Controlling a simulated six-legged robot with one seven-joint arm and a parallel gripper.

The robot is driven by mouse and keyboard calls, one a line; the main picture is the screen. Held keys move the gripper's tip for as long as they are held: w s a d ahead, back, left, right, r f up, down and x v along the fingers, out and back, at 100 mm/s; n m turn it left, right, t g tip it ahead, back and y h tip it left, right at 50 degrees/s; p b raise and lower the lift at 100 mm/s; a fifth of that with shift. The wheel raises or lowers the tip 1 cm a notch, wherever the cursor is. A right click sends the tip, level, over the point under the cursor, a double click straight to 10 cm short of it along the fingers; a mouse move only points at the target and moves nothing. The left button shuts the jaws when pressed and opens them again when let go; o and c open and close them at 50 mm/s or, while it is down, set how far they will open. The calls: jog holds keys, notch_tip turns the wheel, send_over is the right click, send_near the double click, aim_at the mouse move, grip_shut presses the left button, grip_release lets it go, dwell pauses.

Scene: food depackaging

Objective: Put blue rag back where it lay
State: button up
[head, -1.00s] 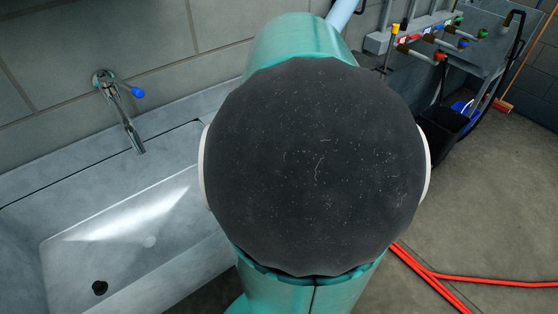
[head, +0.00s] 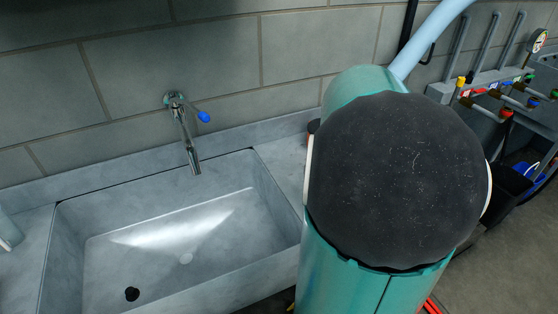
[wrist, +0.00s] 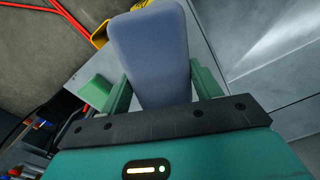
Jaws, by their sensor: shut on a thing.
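My gripper (wrist: 160,85) shows in the wrist view with its two green fingers on either side of a blue rag (wrist: 152,45). It is shut on the rag, which looks like a flat, rounded blue-grey slab standing out past the fingers. In the head view my arm's dark joint hides the gripper, and the rag is not seen there. The place under the rag is hidden by it in the wrist view.
A grey sink (head: 180,230) with a tap (head: 185,135) stands at the left, against a block wall. A wall panel with valves (head: 500,90) and a dark bin (head: 508,190) are at the right. The wrist view shows a green block (wrist: 97,92), yellow items (wrist: 100,36) and a red hose (wrist: 68,14).

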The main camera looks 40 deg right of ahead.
jog(key=w+d+f, duration=0.2)
jog(key=f, duration=0.1)
jog(key=d+f, duration=0.1)
jog(key=f, duration=0.1)
jog(key=shift+w+d+f, duration=0.1)
jog(key=shift+w+f, duration=0.15)
jog(key=shift+w, duration=0.15)
jog(key=shift+f, duration=1.5)
jog(key=o, duration=0.9)
jog(key=shift+f, duration=0.1)
notch_tip(320, 180, up, 12)
jog(key=shift+r, duration=0.15)
